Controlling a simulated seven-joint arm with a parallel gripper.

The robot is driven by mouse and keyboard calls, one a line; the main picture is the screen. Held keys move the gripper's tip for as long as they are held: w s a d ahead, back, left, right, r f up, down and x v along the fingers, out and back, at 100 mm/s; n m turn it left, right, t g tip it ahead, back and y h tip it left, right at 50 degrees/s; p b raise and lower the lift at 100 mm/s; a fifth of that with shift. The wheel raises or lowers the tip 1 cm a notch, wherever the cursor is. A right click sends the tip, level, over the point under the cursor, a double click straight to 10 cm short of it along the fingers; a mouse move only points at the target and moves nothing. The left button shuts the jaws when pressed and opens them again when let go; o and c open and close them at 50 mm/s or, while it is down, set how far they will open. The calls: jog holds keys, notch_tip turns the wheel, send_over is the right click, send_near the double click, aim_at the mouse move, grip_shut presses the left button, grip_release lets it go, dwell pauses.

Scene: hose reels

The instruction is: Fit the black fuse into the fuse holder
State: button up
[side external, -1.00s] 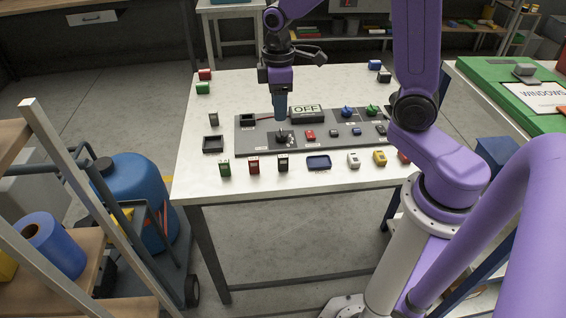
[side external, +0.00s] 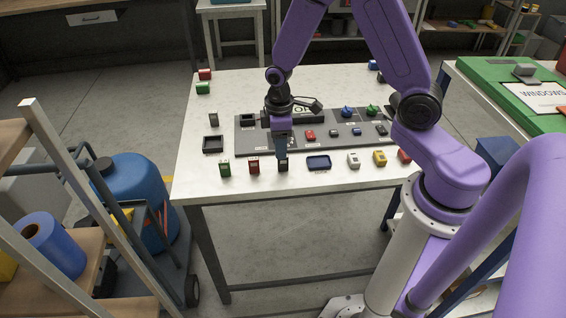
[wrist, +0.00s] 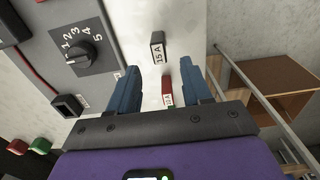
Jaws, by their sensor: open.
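The black fuse (wrist: 157,48), with a white "15 A" label, stands on the white table in front of the grey panel. In the side view the black fuse (side external: 283,167) is directly below my gripper (side external: 283,151), which partly covers it. In the wrist view my gripper (wrist: 163,76) is open, its blue fingers apart. The fuse shows just beyond the fingertips, in line with the gap; I cannot tell whether they touch it. The fuse holder appears to be the black socket (side external: 248,119) with a red wire at the panel's left end; it also shows in the wrist view (wrist: 68,104).
A red fuse (side external: 254,166) and a green one (side external: 225,168) stand left of the black fuse. A blue tray (side external: 318,162) lies right of it. A rotary knob (wrist: 86,50) sits on the panel.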

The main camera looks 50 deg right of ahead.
aim_at(283, 163)
jog(key=shift+s+d+f, duration=0.1)
jog(key=shift+f, duration=2.45)
grip_shut()
